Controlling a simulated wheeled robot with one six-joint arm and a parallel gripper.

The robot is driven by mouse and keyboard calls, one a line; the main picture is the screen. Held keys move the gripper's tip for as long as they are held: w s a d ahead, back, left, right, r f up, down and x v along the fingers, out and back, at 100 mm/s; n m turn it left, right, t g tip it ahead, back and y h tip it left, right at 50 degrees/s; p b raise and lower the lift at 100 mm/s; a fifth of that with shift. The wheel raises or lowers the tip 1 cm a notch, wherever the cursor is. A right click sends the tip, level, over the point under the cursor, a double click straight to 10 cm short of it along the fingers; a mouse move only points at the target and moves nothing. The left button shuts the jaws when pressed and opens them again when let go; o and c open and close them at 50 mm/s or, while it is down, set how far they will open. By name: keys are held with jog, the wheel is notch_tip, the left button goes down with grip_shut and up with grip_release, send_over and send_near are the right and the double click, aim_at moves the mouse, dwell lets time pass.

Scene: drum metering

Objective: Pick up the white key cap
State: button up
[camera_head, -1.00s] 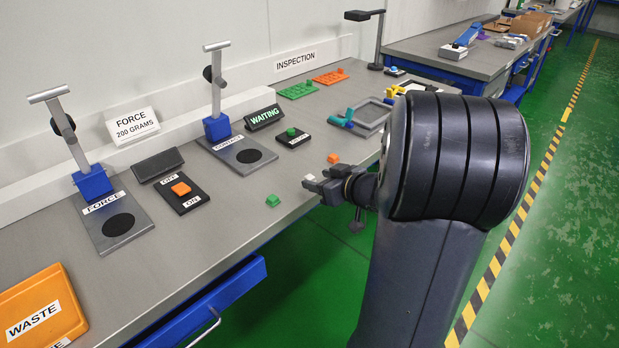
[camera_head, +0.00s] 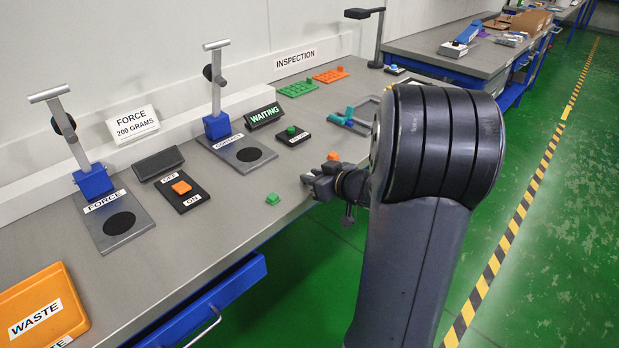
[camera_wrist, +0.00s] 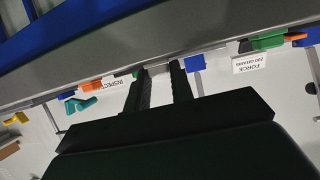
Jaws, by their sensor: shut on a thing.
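My gripper (camera_head: 309,181) is low over the bench's front edge, to the right of a small green key cap (camera_head: 273,198). In the wrist view, my gripper (camera_wrist: 159,68) has its two dark fingers a little apart, with a small pale piece, the white key cap (camera_wrist: 158,70), between their tips. The fingers are shut on it. In the head view the white cap is hidden by the gripper. An orange key cap (camera_head: 333,156) lies just behind my gripper.
The grey bench (camera_head: 240,225) holds a force stand (camera_head: 118,222), a contact stand (camera_head: 236,150), an orange button box (camera_head: 182,190) and an orange waste bin (camera_head: 40,312). Teal clamps (camera_head: 348,117) and a grey frame sit behind my arm. The front middle is mostly clear.

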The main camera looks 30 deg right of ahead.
jog(key=shift+c, duration=0.7)
jog(key=shift+r, duration=0.1)
notch_tip(320, 180, up, 10)
jog(key=p, duration=0.1)
jog(key=shift+n+y, duration=0.3)
jog(key=shift+y, duration=0.2)
jog(key=a+f+p, duration=0.1)
jog(key=a+p, duration=0.2)
jog(key=a, duration=0.1)
jog(key=w+a+f+p, duration=0.1)
jog(key=a+p, duration=0.3)
jog(key=a, duration=0.1)
jog(key=a+f+p, duration=0.1)
jog(key=a+p, duration=0.2)
jog(key=a, duration=0.2)
jog(key=shift+w+f, duration=0.15)
jog(key=shift+f, duration=0.05)
jog(key=shift+s+a+f+p, duration=0.2)
jog(key=shift+a+f+p, duration=0.15)
jog(key=shift+a+p, duration=0.1)
